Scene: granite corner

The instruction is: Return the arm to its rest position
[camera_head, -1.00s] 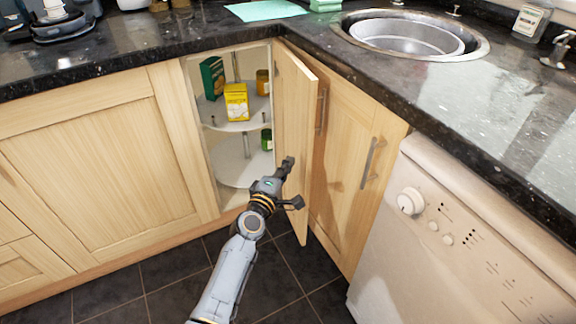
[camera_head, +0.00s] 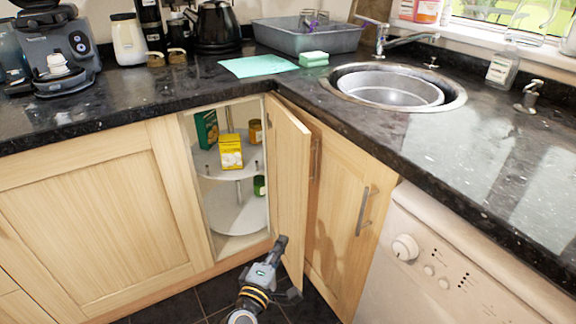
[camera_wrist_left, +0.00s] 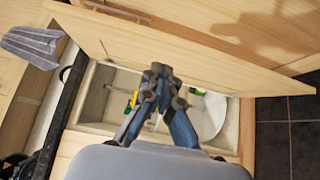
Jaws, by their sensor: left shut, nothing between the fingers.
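My left gripper (camera_head: 281,248) is at the bottom of the head view, in front of the lower part of the open cabinet door (camera_head: 288,170). I cannot tell whether it touches the door. In the left wrist view its fingers (camera_wrist_left: 160,72) are shut together with nothing between them. My left arm comes up from the bottom edge, and most of it is out of the head view. My right gripper is in neither view.
The corner cabinet has round white shelves (camera_head: 240,215) holding a yellow box (camera_head: 231,152), a dark green box (camera_head: 206,129) and jars. A dishwasher (camera_head: 450,270) stands at the right. The black worktop (camera_head: 130,95) holds a sink (camera_head: 390,88). Dark tiled floor (camera_head: 215,292) shows below.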

